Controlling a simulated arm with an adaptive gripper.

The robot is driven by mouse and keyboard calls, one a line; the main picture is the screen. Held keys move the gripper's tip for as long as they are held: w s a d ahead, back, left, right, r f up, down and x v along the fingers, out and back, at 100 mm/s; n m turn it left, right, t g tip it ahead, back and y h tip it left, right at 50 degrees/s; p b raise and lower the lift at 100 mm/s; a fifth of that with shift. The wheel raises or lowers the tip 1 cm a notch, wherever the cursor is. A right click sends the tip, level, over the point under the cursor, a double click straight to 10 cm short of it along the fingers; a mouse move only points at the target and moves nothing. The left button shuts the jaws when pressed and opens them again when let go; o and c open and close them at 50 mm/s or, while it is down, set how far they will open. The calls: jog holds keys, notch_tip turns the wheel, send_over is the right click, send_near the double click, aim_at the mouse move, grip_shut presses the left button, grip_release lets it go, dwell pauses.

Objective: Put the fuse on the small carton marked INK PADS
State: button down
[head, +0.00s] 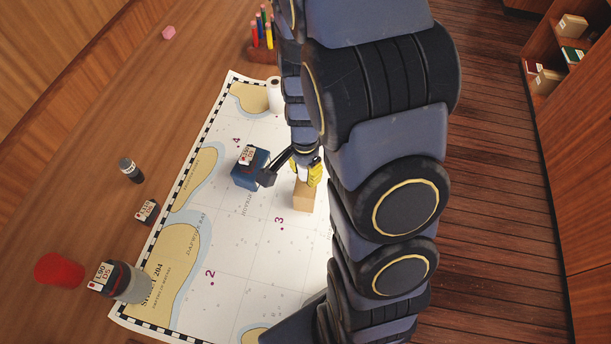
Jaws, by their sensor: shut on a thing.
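A small tan carton (303,197) stands on the chart, just below my gripper in the picture; I cannot read any marking on it. My gripper (305,172) is over the carton's far side, partly behind my own arm. It is shut on a small whitish thing (302,173), which I take to be the fuse; its outline is mostly hidden by the fingers. The fuse appears right at or just above the carton top; I cannot tell whether they touch.
A blue box (250,172) with a labelled piece on top stands close left of the carton. A white roll (274,95) and a pencil holder (263,57) are farther back. A dark bottle (130,171), grey jar (132,284) and red object (59,269) are left. The chart's lower middle is clear.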

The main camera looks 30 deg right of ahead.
aim_at(305, 180)
jog(key=shift+f, duration=1.45)
jog(key=shift+f, duration=0.15)
jog(key=c, duration=0.8)
grip_release()
